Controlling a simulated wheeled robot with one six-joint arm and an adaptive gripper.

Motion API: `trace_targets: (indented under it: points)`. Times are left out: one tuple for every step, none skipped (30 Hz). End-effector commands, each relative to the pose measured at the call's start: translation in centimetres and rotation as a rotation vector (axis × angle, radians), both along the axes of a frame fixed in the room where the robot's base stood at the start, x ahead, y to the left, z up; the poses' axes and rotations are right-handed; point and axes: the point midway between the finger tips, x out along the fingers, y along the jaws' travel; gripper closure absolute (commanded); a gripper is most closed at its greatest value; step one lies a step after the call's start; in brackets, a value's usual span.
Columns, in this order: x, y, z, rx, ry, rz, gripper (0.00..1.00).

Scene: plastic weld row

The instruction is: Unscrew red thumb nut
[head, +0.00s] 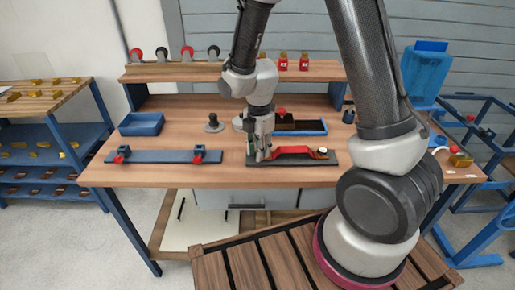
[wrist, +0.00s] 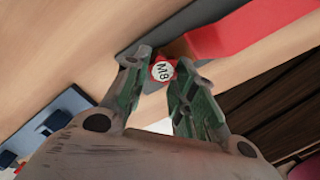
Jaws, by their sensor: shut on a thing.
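The red thumb nut (wrist: 161,71) has a pale round top marked M8. In the wrist view it sits between my two fingertips, next to one end of a red part (wrist: 240,25). My gripper (wrist: 160,76) is shut on the nut, with a green-faced finger on each side. In the head view my gripper (head: 262,156) points down at the left end of the dark plate (head: 328,160) carrying the red part (head: 293,150). The nut is hidden behind the fingers there.
A blue tray (head: 142,124), a dark knob-like piece (head: 213,123) and a blue-edged box (head: 310,127) stand behind. Red-and-gold items (head: 283,62) stand on the raised shelf.

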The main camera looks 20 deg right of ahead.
Motion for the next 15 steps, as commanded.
trace_targets:
  points:
    - [-0.13, -0.19, -0.01, -0.002, 0.001, 0.08, 0.95]
    - [-0.2, -0.21, -0.01, -0.002, 0.002, 0.136, 0.95]
    - [-0.28, -0.23, -0.01, -0.002, 0.002, 0.211, 0.95]
    - [-0.35, -0.25, -0.01, -0.002, 0.002, 0.267, 0.95]
    - [-0.41, -0.27, -0.01, -0.002, 0.002, 0.324, 0.95]
    - [-0.46, -0.28, -0.01, -0.002, 0.003, 0.373, 0.95]
    - [-0.45, -0.27, -0.01, -0.001, 0.003, 0.365, 0.95]
    - [-0.43, -0.26, 0.02, -0.001, 0.003, 0.363, 0.95]
    - [-0.43, -0.25, 0.08, -0.001, 0.002, 0.362, 0.95]
    - [-0.42, -0.24, 0.16, -0.001, 0.002, 0.362, 0.95]
    - [-0.41, -0.22, 0.26, -0.002, 0.002, 0.362, 0.95]
    - [-0.38, -0.2, 0.44, -0.001, 0.001, 0.362, 0.95]
    - [-0.36, -0.19, 0.58, -0.001, 0.0, 0.361, 0.95]
    - [-0.35, -0.18, 0.73, -0.001, -0.001, 0.361, 0.95]
    - [-0.35, -0.17, 0.91, -0.001, -0.001, 0.361, 0.95]
